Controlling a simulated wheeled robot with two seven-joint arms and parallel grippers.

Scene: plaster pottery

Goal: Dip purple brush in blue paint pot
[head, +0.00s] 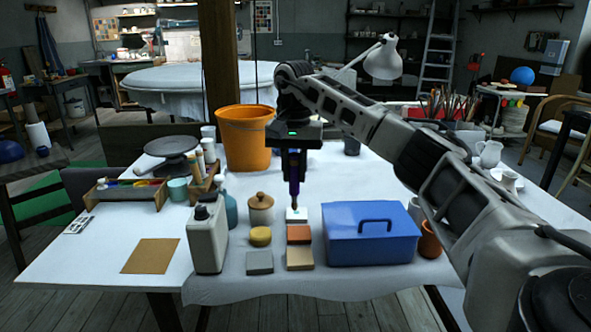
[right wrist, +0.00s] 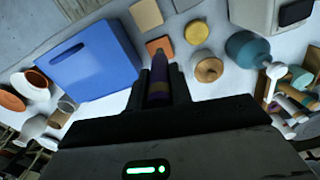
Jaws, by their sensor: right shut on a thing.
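My right gripper (head: 293,168) is shut on the purple brush (head: 295,189) and points straight down over the middle of the table. In the right wrist view the purple brush (right wrist: 159,79) sits between the two fingers (right wrist: 158,92). I cannot make out a pot that is clearly the blue paint pot. A teal cup (head: 178,190) stands at the left beside a wooden tray. My left gripper is not in view.
A blue toolbox (head: 371,241) stands just right of the brush. A lidded jar (head: 261,208), a white canister (head: 207,238) and a teal bottle (head: 231,209) are to the left. An orange bucket (head: 243,137) stands behind. The left front of the table is mostly clear.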

